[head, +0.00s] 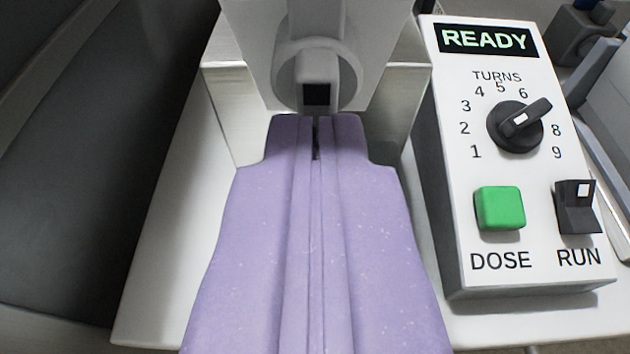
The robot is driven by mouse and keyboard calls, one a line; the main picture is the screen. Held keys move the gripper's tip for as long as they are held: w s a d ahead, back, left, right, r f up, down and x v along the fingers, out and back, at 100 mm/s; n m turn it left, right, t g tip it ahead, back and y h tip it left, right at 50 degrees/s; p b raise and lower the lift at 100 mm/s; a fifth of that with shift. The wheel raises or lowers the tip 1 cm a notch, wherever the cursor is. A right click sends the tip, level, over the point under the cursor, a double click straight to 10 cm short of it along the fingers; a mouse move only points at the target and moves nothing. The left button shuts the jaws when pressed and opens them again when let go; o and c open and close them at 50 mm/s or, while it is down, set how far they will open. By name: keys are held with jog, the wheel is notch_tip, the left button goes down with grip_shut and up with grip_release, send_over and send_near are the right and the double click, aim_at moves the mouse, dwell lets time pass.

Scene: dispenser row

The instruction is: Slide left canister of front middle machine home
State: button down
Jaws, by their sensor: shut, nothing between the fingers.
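My gripper (316,122) is the purple, speckled pair of fingers in the middle of the head view, pressed together along a thin centre seam. Its tips point away from me, towards a pale grey part with a round collar (343,62) and a square black-faced stub (316,93) at the top centre. This looks like the front of the canister, but most of it is cut off by the top edge. The tips appear just below the stub; I cannot tell if they touch. The fingers hide what lies under them.
A white control box (465,180) stands close on the right, with a lit READY display (484,40), a black TURNS dial (516,127), a green DOSE button (500,208) and a black RUN switch (577,207). Pale walls flank the grey part. A dark gap lies left.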

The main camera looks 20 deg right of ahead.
aim_at(316, 98)
jog(key=shift+w+d, duration=0.3)
jog(key=shift+w, duration=0.55)
jog(key=shift+w+d, duration=0.3)
jog(key=shift+w, duration=0.55)
jog(key=shift+p, duration=0.35)
jog(key=s+a+p, duration=0.1)
jog(key=s+a, duration=0.1)
jog(key=s, duration=0.5)
jog(key=shift+s+a, duration=0.15)
jog(key=shift+a, duration=0.15)
